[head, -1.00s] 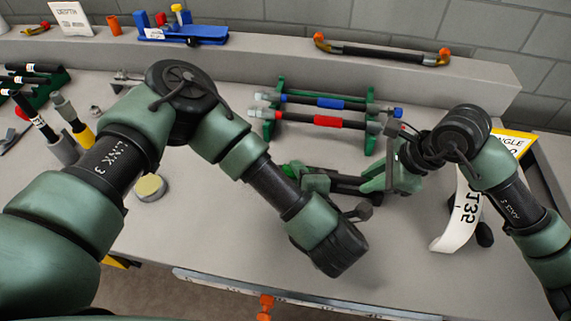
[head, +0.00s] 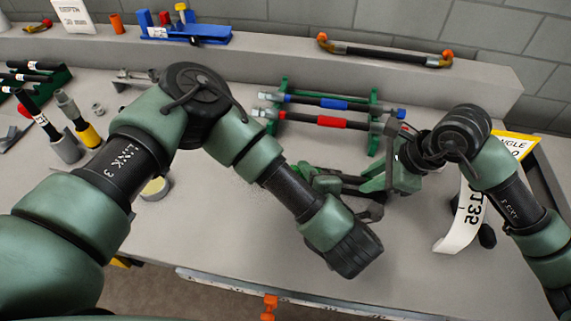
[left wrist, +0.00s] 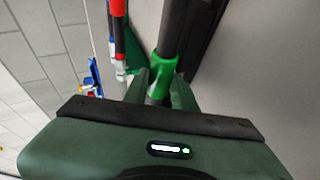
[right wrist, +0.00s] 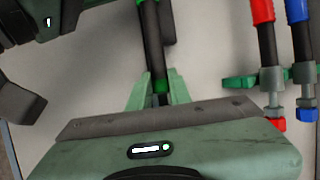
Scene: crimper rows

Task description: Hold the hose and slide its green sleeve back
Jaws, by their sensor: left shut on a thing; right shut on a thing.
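The hose is a black tube (left wrist: 176,25) running between my two grippers above the table; it also shows in the right wrist view (right wrist: 152,40). The bright green sleeve (left wrist: 163,68) sits around it between the left fingertips. My left gripper (head: 322,182) appears shut on this sleeve; in the head view my own arm hides part of it. My right gripper (head: 372,182) is shut on the hose to the right of the left one, close to it. A small green band (right wrist: 160,87) shows between the right fingers.
A green rack (head: 374,140) behind the grippers holds a blue-banded hose (head: 333,104) and a red-banded hose (head: 332,122). A white tag (head: 463,215) and a yellow sign (head: 517,142) are at the right. The front middle of the table is clear.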

